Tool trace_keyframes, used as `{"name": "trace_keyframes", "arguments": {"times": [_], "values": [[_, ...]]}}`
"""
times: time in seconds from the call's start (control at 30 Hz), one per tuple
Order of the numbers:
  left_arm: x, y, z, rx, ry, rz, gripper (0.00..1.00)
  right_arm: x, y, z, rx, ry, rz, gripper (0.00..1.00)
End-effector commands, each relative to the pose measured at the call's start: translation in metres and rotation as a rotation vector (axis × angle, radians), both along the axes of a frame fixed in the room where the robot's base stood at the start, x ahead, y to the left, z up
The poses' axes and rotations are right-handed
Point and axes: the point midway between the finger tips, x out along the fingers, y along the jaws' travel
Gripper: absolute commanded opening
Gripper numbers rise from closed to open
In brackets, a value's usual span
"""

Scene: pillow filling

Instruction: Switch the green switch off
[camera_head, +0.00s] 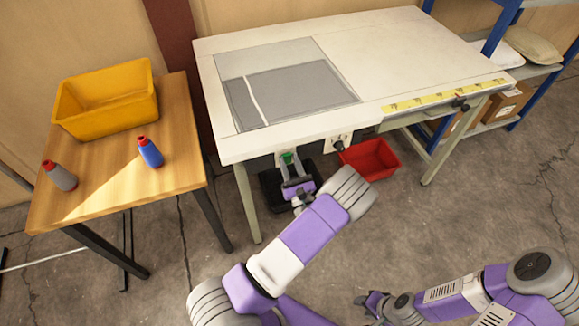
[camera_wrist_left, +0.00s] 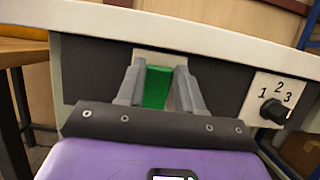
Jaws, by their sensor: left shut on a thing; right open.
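The green switch (camera_head: 287,157) sits on a light plate on the front edge of the white table. In the left wrist view the green switch (camera_wrist_left: 157,87) shows between the two grey fingers of my left gripper (camera_wrist_left: 157,85). My left gripper (camera_head: 290,167) is shut on the switch, one finger on each side of it. The switch's lower part is hidden behind the gripper's body. My right gripper (camera_head: 374,301) is open and empty, low over the floor at the bottom of the head view.
A black dial (camera_wrist_left: 274,110) marked 1, 2, 3 is right of the switch. A red bin (camera_head: 370,160) stands below the table. A wooden table (camera_head: 110,185) at left holds a yellow bin (camera_head: 105,98), a blue bottle (camera_head: 150,153) and a grey bottle (camera_head: 60,176).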

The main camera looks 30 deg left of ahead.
Motion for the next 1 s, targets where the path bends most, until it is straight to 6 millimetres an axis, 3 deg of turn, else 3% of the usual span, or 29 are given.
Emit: {"name": "trace_keyframes", "arguments": {"times": [0.4, 0.43, 0.6, 1.0], "values": [[-0.0008, -0.0008, -0.0019, 0.028, -0.024, -0.001, 0.06, 0.0001, 0.0001, -0.0046, 0.0, 0.0, 0.001, 0.43], [-0.0008, -0.0008, -0.0019, 0.028, -0.024, -0.001, 0.38, 0.0001, 0.0001, -0.0046, 0.0, 0.0, 0.001, 0.43], [-0.0007, -0.0009, -0.0018, 0.028, -0.024, -0.001, 0.62, 0.0002, 0.0001, -0.0046, 0.0, 0.0, 0.0, 0.43], [-0.0074, -0.0098, -0.0061, 0.03, -0.021, -0.003, 0.62, 0.0002, 0.0001, -0.0015, 0.0, 0.0, 0.0, 0.43]]}}
